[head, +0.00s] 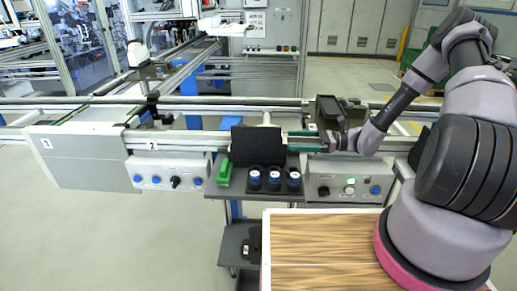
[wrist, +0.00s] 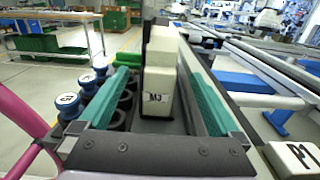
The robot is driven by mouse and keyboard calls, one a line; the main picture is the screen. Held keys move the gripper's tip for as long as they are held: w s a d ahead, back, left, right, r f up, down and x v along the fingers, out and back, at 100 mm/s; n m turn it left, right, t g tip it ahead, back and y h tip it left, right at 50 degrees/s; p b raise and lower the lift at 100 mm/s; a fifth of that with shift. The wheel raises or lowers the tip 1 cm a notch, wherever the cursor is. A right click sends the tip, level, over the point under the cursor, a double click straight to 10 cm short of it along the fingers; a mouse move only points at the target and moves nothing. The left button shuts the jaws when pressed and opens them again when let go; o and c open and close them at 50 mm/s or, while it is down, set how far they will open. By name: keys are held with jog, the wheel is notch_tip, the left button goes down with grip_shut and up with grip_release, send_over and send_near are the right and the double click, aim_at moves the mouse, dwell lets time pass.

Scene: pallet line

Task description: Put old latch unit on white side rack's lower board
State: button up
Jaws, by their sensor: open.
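My gripper (head: 300,141) is open at the rail, pointing left in the head view, beside an upright black panel (head: 257,146). In the wrist view a pale block labelled M3 (wrist: 157,82) stands between the green fingers of my gripper (wrist: 157,62), with gaps on both sides. I cannot tell for sure whether this block is the old latch unit. A stand below the rail has a lower board (head: 232,244) with a dark object (head: 253,243) on it. Whether this is the white side rack is unclear.
A grey shelf (head: 240,194) holds a green block (head: 225,173) and several blue-topped pieces (head: 274,179) in black rings, close to my gripper. Control boxes (head: 165,176) flank it. A wood-topped surface (head: 320,245) is clear in front. A dark unit (head: 330,110) stands behind my gripper.

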aim_at(265, 140)
jog(key=a, duration=1)
jog(key=shift+w+a+f, duration=0.1)
jog(key=shift+a+f, duration=0.15)
jog(key=shift+a, duration=0.15)
jog(key=c, duration=1.5)
grip_shut()
jog(key=shift+r, duration=0.1)
